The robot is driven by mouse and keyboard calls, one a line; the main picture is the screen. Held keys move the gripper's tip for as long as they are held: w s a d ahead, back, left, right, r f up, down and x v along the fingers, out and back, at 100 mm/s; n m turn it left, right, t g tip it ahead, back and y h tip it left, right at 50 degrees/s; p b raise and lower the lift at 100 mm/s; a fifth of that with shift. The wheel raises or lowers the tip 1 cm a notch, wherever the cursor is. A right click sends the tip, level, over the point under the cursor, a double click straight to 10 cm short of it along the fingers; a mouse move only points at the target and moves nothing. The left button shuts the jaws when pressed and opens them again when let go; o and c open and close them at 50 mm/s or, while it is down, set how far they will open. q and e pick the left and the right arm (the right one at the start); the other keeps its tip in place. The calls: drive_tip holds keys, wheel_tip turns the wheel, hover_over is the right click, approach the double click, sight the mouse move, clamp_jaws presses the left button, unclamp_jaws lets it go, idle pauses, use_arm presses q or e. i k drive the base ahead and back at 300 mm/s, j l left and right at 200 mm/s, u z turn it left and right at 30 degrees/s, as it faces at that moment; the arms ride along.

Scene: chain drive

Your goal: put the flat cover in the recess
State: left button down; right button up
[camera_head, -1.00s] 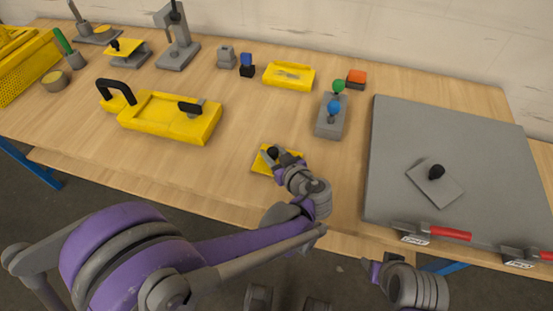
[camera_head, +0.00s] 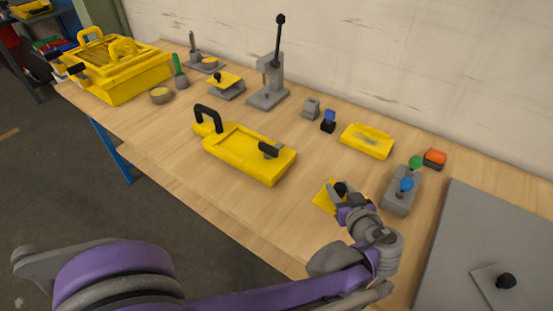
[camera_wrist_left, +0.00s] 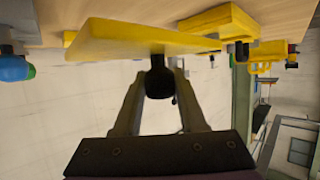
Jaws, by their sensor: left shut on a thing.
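The flat cover is a thin yellow plate (camera_head: 324,196) with a black knob. It is over the front part of the table, right of the yellow housing. My left gripper (camera_head: 341,189) is shut on the knob. In the left wrist view the two fingers (camera_wrist_left: 159,90) pinch the black knob under the yellow plate (camera_wrist_left: 140,38). I cannot tell whether the plate touches the table. The yellow housing (camera_head: 272,172) has a shallow rectangular recess (camera_head: 238,146) in its top, with nothing in it. My right gripper is not in view.
A black arched handle (camera_head: 207,113) and a black lever (camera_head: 270,149) stand on the housing. A yellow block (camera_head: 366,141) and a grey block with blue and green knobs (camera_head: 398,203) are near the cover. A grey board (camera_head: 465,240) is at right. Wood between cover and housing is clear.

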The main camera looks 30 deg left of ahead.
sight(241, 146)
drive_tip(key=i+j, duration=0.1)
drive_tip(key=j, duration=0.6)
drive_tip(key=i+j, duration=0.1)
drive_tip(key=j, duration=0.55)
drive_tip(key=i+j, duration=0.1)
drive_tip(key=j, duration=0.6)
